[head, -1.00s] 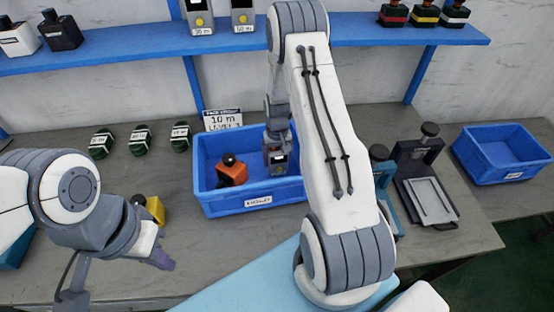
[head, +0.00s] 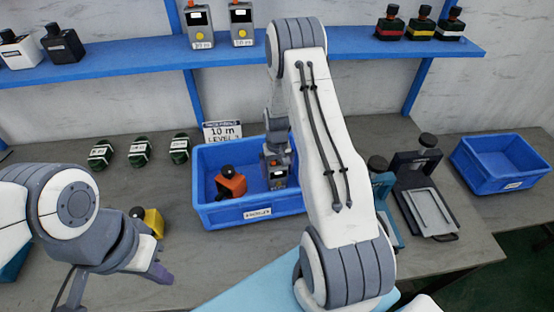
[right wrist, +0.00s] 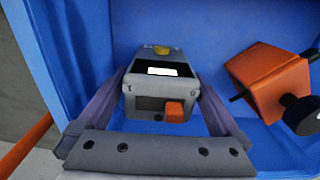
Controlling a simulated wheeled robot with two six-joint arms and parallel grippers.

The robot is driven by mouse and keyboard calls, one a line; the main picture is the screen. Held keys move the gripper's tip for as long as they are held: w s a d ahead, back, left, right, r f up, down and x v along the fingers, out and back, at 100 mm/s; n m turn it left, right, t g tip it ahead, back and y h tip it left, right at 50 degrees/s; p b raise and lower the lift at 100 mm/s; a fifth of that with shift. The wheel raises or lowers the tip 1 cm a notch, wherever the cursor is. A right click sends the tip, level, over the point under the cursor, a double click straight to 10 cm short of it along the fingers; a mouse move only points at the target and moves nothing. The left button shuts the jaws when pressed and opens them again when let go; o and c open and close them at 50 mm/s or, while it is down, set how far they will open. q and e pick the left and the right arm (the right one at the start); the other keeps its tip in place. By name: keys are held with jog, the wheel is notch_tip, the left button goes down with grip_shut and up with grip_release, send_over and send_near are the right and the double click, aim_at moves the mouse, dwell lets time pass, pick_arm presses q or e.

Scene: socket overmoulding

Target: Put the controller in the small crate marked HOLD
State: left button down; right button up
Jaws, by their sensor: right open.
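The controller appears to be the grey device with a white screen and yellow button (head: 277,178), inside the larger blue crate (head: 250,215). In the right wrist view it (right wrist: 160,85) lies between my right gripper's fingers (right wrist: 160,115), and its near end shows an orange part. My right gripper (head: 276,150) reaches down into the crate and is open around the device; I cannot tell if a finger touches it. A smaller blue crate (head: 502,184) stands empty at the right; its label is too small to read. My left gripper (head: 158,268) is at the lower left, its jaw opening unclear.
An orange item with a black knob (head: 230,184) lies left of the device in the same crate. Several dark green items (head: 140,151) and a sign (head: 222,131) stand behind. A press-like fixture (head: 425,190) stands between the crates. A shelf (head: 120,65) runs across the back.

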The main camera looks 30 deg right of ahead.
notch_tip(320, 180, up, 11)
jog(key=shift+f+b, duration=0.1)
jog(key=shift+b, duration=0.95)
jog(key=s+a+r+n, duration=0.2)
jog(key=s+a+r, duration=0.15)
jog(key=a, duration=0.35)
jog(key=s+a+r+n, duration=0.2)
jog(key=s+a+r, duration=0.15)
jog(key=a, duration=0.45)
jog(key=s+a+r+n, duration=0.2)
jog(key=a+r, duration=0.2)
jog(key=a, duration=0.3)
jog(key=s+a+r+n, duration=0.1)
jog(key=s+a+n, duration=0.1)
jog(key=s, duration=0.6)
jog(key=s+a+r+n+y, duration=0.1)
jog(key=s+a+n, duration=0.2)
jog(key=s, duration=0.6)
jog(key=shift+s+a+r, duration=0.25)
jog(key=shift+a+r, duration=0.1)
jog(key=shift+a, duration=0.45)
